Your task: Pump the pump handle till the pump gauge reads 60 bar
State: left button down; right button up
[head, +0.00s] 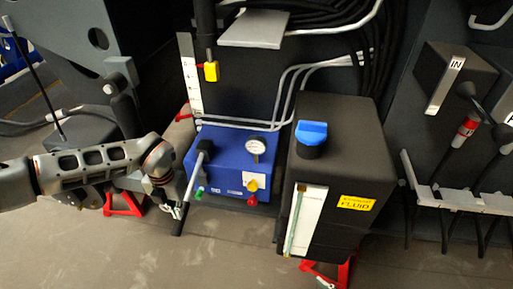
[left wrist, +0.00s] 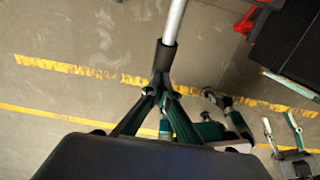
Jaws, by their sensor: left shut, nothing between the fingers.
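The blue pump unit (head: 228,167) stands on the floor in the middle of the head view. Its pump handle (head: 194,180) slants down and left from a dark pivot, a light rod with a black grip at its end. The white round pump gauge (head: 255,147) sits on top of the unit; its reading is too small to make out. My left gripper (head: 178,209) is at the grip's lower part. In the left wrist view, my left fingers (left wrist: 160,90) are shut with nothing between them, at the end of the black grip (left wrist: 164,58). My right gripper is not identifiable.
A dark fluid tank (head: 345,150) with a blue cap stands right of the pump. Red jack stands (head: 124,203) are near the floor. Grey hoses (head: 285,85) run behind the pump. The floor (head: 110,255) in front is clear.

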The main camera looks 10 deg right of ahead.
pick_arm(q)
jog(key=shift+s+f, duration=0.15)
jog(key=shift+f, duration=0.8)
pick_arm(e)
jog(key=shift+s+f, duration=0.25)
jog(key=shift+f, duration=0.15)
pick_arm(q)
jog(key=shift+r, duration=0.6)
notch_tip(320, 180, up, 3)
jog(key=shift+a+r+p, duration=0.1)
jog(key=shift+p, duration=1.15)
notch_tip(320, 180, up, 8)
jog(key=p, duration=0.6)
jog(key=shift+s+a+r+p, duration=0.15)
jog(key=shift+s+p, duration=0.15)
jog(key=shift+s, duration=0.15)
pick_arm(e)
jog(key=w+r, duration=0.3)
jog(key=r, duration=0.8)
jog(key=shift+a+r+t, duration=0.25)
jog(key=shift+a+t, duration=0.05)
jog(key=shift+t, duration=0.1)
